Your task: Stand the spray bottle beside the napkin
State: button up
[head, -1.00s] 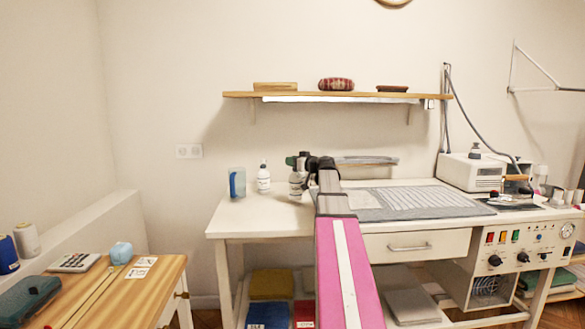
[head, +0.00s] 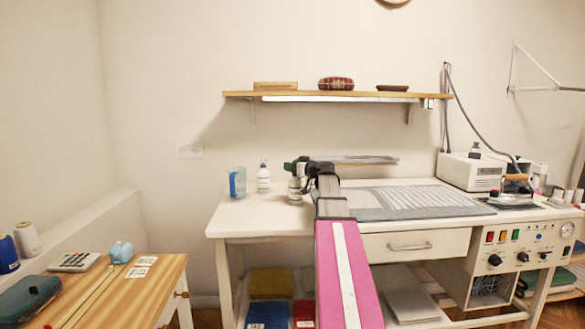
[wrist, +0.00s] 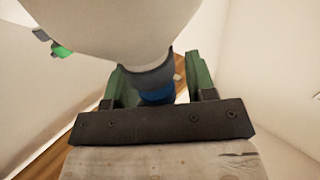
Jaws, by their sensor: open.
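A small white bottle with a dark label (head: 295,191), likely the spray bottle, stands upright on the white table just under my gripper (head: 291,167); its top is hidden by the gripper. In the wrist view, the open green fingers of my gripper (wrist: 160,88) are on both sides of a dark collar and blue part (wrist: 157,92), below a large rounded white body (wrist: 120,25). I cannot tell whether the fingers touch it. A second white bottle (head: 263,179) stands to the left. I cannot make out a napkin for certain.
A blue-and-clear jug (head: 237,182) stands left of the bottles on the white table (head: 255,220). A grey striped mat (head: 405,200) covers the table's middle, with a white machine (head: 470,171) behind right. The front left of the table is clear. A shelf (head: 335,95) hangs above.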

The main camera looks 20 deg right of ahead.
jog(key=v, duration=1.2)
dwell(1.6)
